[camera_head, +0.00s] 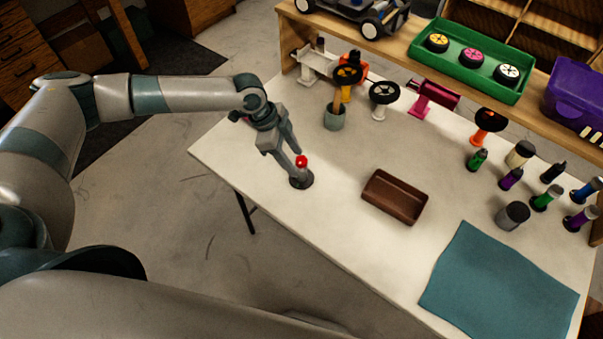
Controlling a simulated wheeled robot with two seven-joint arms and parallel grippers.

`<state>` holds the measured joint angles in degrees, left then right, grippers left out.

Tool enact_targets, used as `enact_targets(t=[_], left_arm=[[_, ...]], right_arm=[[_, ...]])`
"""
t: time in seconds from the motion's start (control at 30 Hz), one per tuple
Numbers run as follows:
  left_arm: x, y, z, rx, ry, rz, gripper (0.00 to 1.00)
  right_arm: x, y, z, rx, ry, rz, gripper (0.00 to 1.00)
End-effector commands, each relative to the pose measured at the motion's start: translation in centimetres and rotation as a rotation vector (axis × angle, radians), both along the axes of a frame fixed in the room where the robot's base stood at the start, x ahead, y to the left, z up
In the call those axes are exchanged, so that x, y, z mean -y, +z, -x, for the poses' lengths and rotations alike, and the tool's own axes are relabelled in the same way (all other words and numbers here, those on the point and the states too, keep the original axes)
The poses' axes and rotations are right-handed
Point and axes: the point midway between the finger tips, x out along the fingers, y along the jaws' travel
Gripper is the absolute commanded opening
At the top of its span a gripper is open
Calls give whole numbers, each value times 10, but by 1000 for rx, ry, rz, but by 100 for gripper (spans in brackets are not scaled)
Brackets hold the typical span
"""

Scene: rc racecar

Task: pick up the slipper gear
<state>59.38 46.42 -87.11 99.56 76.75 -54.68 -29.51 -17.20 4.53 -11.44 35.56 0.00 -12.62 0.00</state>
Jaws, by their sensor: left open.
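A small part with a red top (301,161) and a round dark base (304,182) stands upright near the left edge of the white table. It looks like the slipper gear, but it is too small to be sure. My left gripper (296,163) is open and points down at this part, with its fingertips close beside the red top. I cannot tell whether the fingers touch it. One finger hides part of the base. My right gripper is out of view.
A brown tray (380,208) lies to the right of the gripper, and a teal mat (492,285) lies at the front right. A grey cup (334,117) and wheels on stands (384,95) are behind. Several bottles (477,160) stand at the right. A shelf holds a green tray (470,74).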

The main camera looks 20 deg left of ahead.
Motion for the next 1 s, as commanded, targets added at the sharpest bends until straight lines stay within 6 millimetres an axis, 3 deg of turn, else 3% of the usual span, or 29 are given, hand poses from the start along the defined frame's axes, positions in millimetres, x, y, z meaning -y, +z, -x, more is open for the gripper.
enact_targets(t=[0.17,0.5,1.0], left_arm=[[8,-7,-2,-1,0,-1,49],[25,-41,-6,-1,0,-1,49],[25,-44,-7,0,0,-1,49]], right_arm=[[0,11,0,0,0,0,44],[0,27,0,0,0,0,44],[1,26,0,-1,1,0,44]])
